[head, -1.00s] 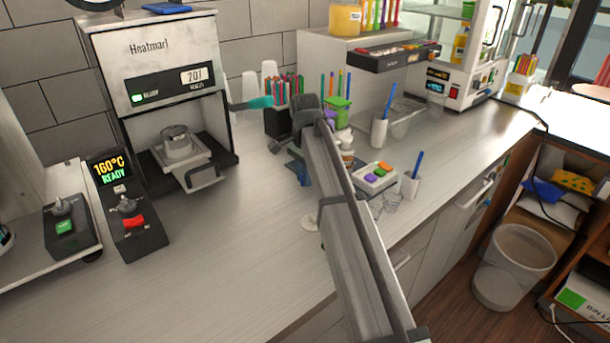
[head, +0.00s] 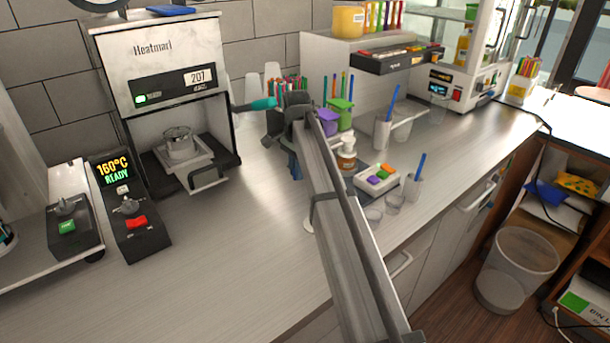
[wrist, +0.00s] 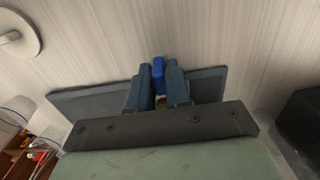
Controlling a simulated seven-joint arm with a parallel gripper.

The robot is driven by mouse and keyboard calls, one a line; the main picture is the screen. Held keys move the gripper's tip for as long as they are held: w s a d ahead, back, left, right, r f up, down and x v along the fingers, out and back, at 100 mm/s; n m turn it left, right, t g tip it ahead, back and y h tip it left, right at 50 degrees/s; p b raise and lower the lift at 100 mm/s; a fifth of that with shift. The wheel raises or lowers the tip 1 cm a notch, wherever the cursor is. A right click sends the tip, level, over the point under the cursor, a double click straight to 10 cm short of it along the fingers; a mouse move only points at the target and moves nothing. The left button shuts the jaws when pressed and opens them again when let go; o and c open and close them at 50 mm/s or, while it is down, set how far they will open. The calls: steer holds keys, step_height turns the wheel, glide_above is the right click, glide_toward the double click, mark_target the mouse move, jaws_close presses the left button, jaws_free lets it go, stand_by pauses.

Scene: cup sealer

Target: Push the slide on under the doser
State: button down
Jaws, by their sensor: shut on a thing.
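The slide (head: 204,163) is a pale tray with a grey front handle. It sits partly inside the white Heatmarl machine (head: 178,52), with its handle end sticking out toward the front. A small metal cup (head: 178,143) stands upright on it under the machine's head. No part is labelled as a doser. My gripper (head: 293,165) is over the counter, well to the right of the slide and apart from it. In the wrist view its blue-grey fingers (wrist: 159,88) are shut on a small blue thing (wrist: 158,72), mostly hidden between them.
A teal-handled lever (head: 262,104) sticks out from the machine's right side. A control box (head: 130,220) reading 160°C stands at its left. Purple and green containers (head: 340,115), a bottle (head: 347,150) and clear cups (head: 393,203) are right of my arm. The front counter is clear.

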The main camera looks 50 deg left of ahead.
steer(key=c, duration=1.1)
jaws_free()
steer(key=shift+c, duration=0.2)
steer(key=shift+d, duration=0.1)
steer(key=shift+d, duration=0.25)
steer(key=d, duration=0.4)
steer(key=shift+d, duration=0.25)
step_height(320, 180, up, 14)
steer(key=w+d+f+t, duration=0.1)
steer(key=w+d, duration=0.3)
steer(key=w, duration=0.4)
steer(key=w+d+f+t+h, duration=0.1)
steer(key=w+d, duration=0.3)
steer(key=w, duration=0.5)
steer(key=w+d+f+m+t+h, duration=0.1)
steer(key=w+d+f+t, duration=0.1)
steer(key=w+d, duration=0.3)
steer(key=shift+w+t, duration=0.7)
steer(key=shift+w, duration=1.05)
